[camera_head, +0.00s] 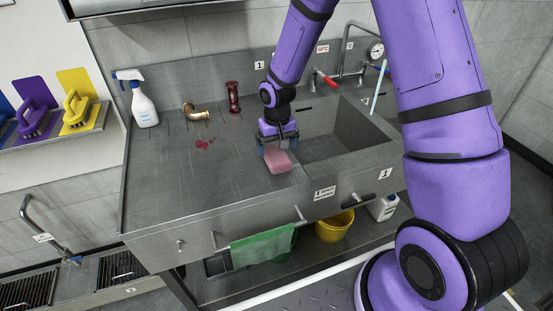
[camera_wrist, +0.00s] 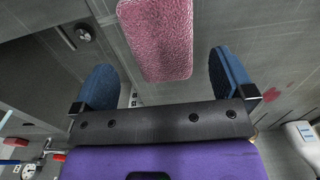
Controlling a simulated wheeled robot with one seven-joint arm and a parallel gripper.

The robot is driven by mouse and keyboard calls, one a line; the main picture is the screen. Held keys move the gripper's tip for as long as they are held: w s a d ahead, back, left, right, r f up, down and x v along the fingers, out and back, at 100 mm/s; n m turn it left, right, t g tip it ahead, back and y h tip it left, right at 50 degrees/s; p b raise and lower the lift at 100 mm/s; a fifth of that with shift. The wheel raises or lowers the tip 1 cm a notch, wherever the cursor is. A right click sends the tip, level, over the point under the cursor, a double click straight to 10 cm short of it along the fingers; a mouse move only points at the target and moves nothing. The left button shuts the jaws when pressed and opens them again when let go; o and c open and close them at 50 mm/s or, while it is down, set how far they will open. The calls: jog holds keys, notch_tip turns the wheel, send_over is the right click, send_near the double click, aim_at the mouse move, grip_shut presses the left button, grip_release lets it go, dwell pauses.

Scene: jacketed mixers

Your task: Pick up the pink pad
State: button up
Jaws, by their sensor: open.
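The pink pad (camera_head: 277,160) lies on the grey metal counter, just left of the sink basin. It is a rounded block with a rough, textured top. In the wrist view the pink pad (camera_wrist: 158,38) shows at the top middle, ahead of the gap between the fingers. My gripper (camera_head: 274,145) is above and just behind the pad in the head view, pointing down. In the wrist view my gripper (camera_wrist: 165,80) has its two blue fingers wide apart, with nothing between their visible parts. I cannot tell how high the fingertips are above the counter.
The sink basin (camera_head: 340,140) opens right of the pad. Behind stand a white spray bottle (camera_head: 145,108), a brass elbow pipe (camera_head: 195,112) and a dark red spool-shaped part (camera_head: 233,97). A red stain (camera_head: 204,144) marks the counter. The counter's left front is clear.

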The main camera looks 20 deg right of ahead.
aim_at(276, 155)
notch_tip(276, 155, down, 4)
jog(key=shift+a+f, duration=0.1)
jog(key=shift+f, duration=0.1)
jog(key=c, duration=1)
jog(key=shift+r, duration=0.1)
jog(key=shift+r, duration=0.5)
jog(key=r, duration=0.1)
jog(key=s+r, duration=0.1)
jog(key=shift+r, duration=0.3)
jog(key=s+r, duration=0.1)
jog(key=s, duration=1.4)
jog(key=shift+r, duration=0.15)
